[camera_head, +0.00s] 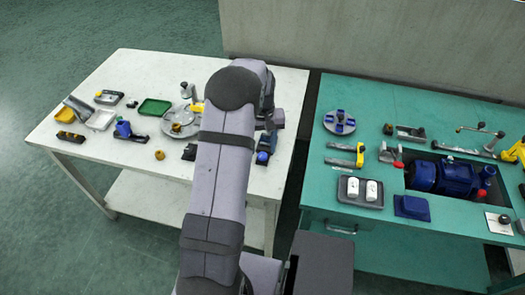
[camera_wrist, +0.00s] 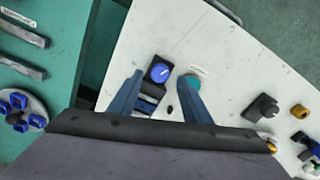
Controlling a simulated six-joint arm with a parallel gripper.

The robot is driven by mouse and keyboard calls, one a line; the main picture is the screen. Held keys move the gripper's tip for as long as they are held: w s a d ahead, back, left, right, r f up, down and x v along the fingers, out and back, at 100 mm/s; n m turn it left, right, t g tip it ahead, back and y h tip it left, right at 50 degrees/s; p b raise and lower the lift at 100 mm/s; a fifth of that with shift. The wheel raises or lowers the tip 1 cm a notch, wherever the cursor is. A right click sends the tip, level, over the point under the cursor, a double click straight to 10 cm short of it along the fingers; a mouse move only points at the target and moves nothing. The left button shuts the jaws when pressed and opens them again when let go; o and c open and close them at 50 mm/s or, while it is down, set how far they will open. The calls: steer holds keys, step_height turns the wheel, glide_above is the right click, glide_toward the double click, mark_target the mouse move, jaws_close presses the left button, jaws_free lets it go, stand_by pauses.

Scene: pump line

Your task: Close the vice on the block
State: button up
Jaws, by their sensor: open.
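My gripper (camera_wrist: 162,75) is open, with its two long blue-grey fingers apart above the white table. A dark unit with a round blue knob (camera_wrist: 158,73) shows between the fingers, nearer the left one; it looks like the vice, but I cannot be sure. Blue and black parts of it continue below the knob, partly hidden by the left finger. I cannot make out a separate block in it. In the head view this unit (camera_head: 263,156) is at the right edge of the white table, partly hidden by my arm. My fingers are hidden there.
A teal disc (camera_wrist: 197,78) is partly behind the right finger. A black piece (camera_wrist: 262,108) and a brass knob (camera_wrist: 300,110) lie to the right. A round grey plate (camera_head: 182,124) stands left of my arm. The teal bench (camera_head: 350,100) is across a narrow gap.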

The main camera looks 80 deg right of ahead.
mark_target(263, 155)
steer(key=shift+f+p, duration=0.35)
steer(key=shift+f, duration=1.45)
steer(key=c, duration=1)
steer(key=shift+n, duration=0.3)
steer(key=n, duration=0.4)
steer(key=o, duration=1)
steer(key=shift+r, duration=0.1)
